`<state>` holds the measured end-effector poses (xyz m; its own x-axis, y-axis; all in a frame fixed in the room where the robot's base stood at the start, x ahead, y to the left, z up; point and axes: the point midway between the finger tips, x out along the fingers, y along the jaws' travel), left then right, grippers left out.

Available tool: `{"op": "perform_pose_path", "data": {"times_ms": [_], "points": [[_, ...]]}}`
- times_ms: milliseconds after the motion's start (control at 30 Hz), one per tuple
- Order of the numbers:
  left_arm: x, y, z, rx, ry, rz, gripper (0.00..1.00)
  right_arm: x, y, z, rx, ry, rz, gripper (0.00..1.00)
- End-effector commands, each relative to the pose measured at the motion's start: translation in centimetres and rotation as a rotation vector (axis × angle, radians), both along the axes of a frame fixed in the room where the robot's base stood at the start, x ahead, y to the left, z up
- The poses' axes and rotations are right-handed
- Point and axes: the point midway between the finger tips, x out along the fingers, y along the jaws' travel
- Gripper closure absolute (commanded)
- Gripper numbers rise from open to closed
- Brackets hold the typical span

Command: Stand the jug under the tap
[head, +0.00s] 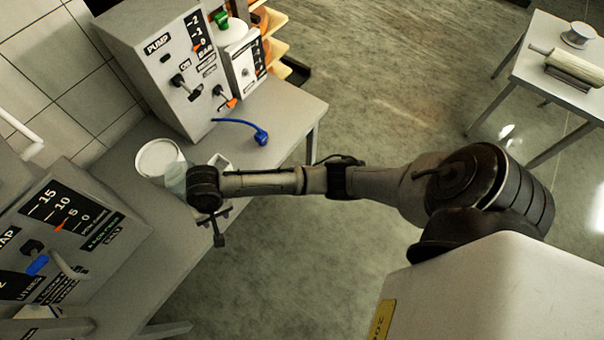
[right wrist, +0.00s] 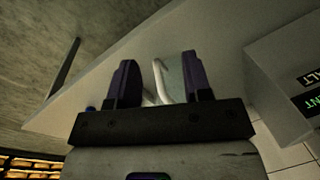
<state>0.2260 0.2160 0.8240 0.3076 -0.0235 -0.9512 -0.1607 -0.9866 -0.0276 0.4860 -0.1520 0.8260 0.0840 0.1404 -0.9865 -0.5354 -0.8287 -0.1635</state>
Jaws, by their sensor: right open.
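The jug (head: 160,158) is a pale, see-through vessel with a round white rim, standing on the grey bench. My right wrist partly covers its right side in the head view. In the right wrist view, my right gripper (right wrist: 160,68) is open, with its dark fingers apart. A pale curved handle (right wrist: 159,82) and part of the jug's clear wall show between the fingers; contact cannot be told. The tap unit (head: 60,230) is a grey box with a 0 to 15 scale and a blue lever, at the lower left. My left gripper is not in view.
The pump unit (head: 150,50) stands behind the jug. A blue hose end (head: 260,136) lies on the bench (head: 190,250). A pale square item (head: 222,158) sits beside my wrist, partly hidden. A side table (head: 560,90) stands far right. Bench between jug and tap unit looks clear.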

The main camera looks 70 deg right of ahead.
Motion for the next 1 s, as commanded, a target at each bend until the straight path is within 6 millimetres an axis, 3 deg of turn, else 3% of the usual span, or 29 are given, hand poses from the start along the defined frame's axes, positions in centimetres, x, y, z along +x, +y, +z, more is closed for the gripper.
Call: {"op": "perform_pose_path", "data": {"times_ms": [33, 200, 500, 700, 1000], "points": [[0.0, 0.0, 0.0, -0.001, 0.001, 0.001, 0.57, -2.5, 0.8, -1.1, 0.023, -0.021, 0.075, 0.55], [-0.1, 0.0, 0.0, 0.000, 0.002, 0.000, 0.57, -9.5, 1.3, -2.6, 0.035, -0.139, 0.308, 0.55], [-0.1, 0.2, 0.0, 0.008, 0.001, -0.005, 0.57, -20.1, -2.5, -2.1, -0.103, -0.273, 0.569, 0.55], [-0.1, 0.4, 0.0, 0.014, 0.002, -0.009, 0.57, -24.4, -5.2, -0.9, -0.211, -0.282, 0.665, 0.55], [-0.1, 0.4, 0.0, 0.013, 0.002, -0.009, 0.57, -26.1, -6.5, -0.2, -0.264, -0.275, 0.711, 0.57]]}}
